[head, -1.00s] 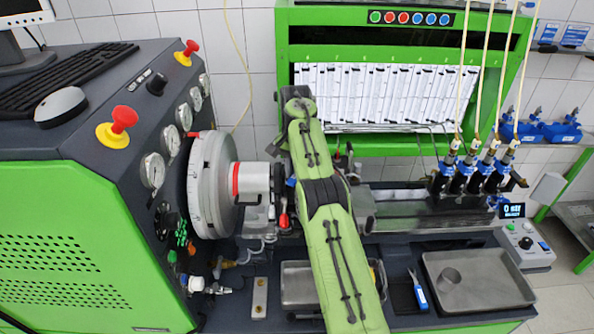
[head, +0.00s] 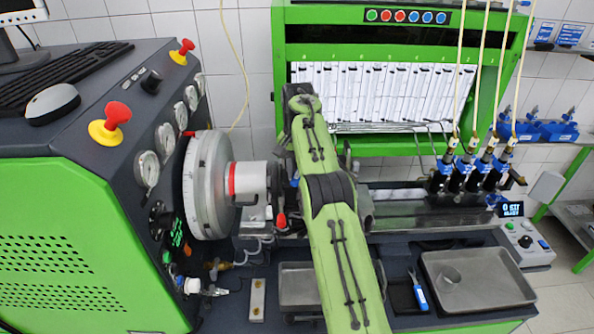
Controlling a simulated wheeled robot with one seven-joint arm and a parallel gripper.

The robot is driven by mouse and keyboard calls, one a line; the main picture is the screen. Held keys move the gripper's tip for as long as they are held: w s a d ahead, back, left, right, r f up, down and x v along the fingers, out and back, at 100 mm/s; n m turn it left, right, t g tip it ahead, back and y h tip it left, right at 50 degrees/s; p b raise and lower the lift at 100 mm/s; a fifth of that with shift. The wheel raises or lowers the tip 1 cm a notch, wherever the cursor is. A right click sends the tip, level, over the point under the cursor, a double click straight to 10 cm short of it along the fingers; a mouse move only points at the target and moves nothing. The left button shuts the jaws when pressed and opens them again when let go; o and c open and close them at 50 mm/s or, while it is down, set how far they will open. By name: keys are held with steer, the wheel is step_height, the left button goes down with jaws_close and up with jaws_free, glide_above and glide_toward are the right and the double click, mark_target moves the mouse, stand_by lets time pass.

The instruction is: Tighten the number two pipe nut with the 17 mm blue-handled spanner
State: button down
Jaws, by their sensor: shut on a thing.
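My arm in its green cover reaches up across the middle of the view and hides the pump's middle. My gripper is hidden behind the arm, so its hold cannot be seen. The pipe nuts, including number two, cannot be made out. A small blue patch (head: 295,181) shows at the arm's left edge beside the pump; I cannot tell what it is. A blue-handled tool (head: 418,292) lies in a dark tray on the bench, right of the arm; its size marking is not readable.
A round flywheel (head: 208,185) and a red-ringed coupling (head: 249,180) are left of the arm. A small metal tray (head: 298,283) is at the lower middle.

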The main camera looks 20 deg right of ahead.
steer(key=shift+s+a+f+b, duration=0.1)
steer(key=shift+s+a+b, duration=0.9)
steer(key=shift+b, duration=1.7)
steer(key=s+a+b, duration=0.1)
steer(key=s+b, duration=0.1)
steer(key=b, duration=0.1)
steer(key=shift+a+b, duration=0.3)
steer(key=shift+a, duration=0.05)
steer(key=shift+r, duration=0.25)
steer(key=r, duration=0.1)
steer(key=s+a+r+p, duration=0.1)
steer(key=r, duration=0.1)
steer(key=s+a+r+p, duration=0.1)
steer(key=shift+s+r, duration=0.2)
steer(key=shift+r, duration=0.2)
